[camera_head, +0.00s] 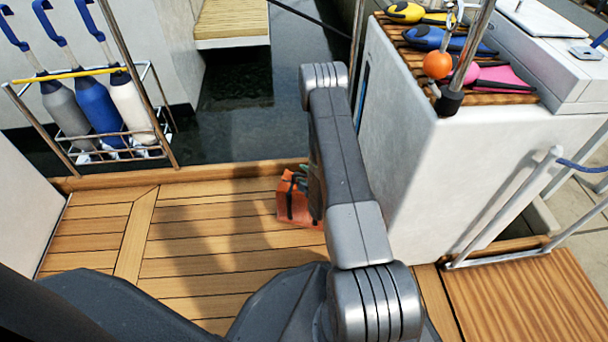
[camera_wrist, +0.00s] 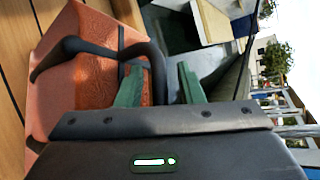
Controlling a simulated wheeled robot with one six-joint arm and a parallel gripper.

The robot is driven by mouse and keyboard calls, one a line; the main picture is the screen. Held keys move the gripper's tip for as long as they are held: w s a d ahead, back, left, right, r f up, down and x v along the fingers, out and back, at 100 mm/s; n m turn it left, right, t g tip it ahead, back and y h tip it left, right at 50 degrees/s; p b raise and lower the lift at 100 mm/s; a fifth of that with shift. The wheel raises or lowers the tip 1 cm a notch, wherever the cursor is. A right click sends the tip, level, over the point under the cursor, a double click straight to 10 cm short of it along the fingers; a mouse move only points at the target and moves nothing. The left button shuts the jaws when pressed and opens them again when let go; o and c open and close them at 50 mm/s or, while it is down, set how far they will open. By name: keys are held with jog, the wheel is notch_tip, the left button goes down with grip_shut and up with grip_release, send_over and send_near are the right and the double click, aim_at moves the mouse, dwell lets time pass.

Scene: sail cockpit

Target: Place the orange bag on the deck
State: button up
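The orange bag (camera_head: 293,205) is at the deck's far edge in the head view, upright or nearly so, partly hidden behind my arm. It looks to be at the teak deck (camera_head: 205,245), though I cannot tell for certain whether its base touches. In the wrist view the bag (camera_wrist: 88,85) fills the left side, with dark straps. My gripper (camera_wrist: 162,85) has its green fingers apart, right beside the bag's top. A dark handle loop (camera_wrist: 148,52) runs down by the left finger, into the gap between the fingers. The right finger stands clear of it.
A rack (camera_head: 130,140) with several fenders stands at the left. A white cabinet (camera_head: 405,140) rises close to the right of my arm, with colourful gear on top. Dark water (camera_head: 235,105) lies beyond the wooden edge. The left deck is clear.

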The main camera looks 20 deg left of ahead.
jog(key=shift+d+r, duration=0.1)
jog(key=shift+r, duration=0.1)
jog(key=p+v, duration=0.4)
jog(key=v, duration=0.8)
jog(key=shift+w, duration=0.1)
jog(key=b+x, duration=0.3)
jog(key=x, duration=0.8)
jog(key=shift+f+b, duration=0.15)
jog(key=shift+b, duration=0.25)
jog(key=shift+w+a+f, duration=0.2)
jog(key=shift+a, duration=0.3)
jog(key=shift+r, duration=0.1)
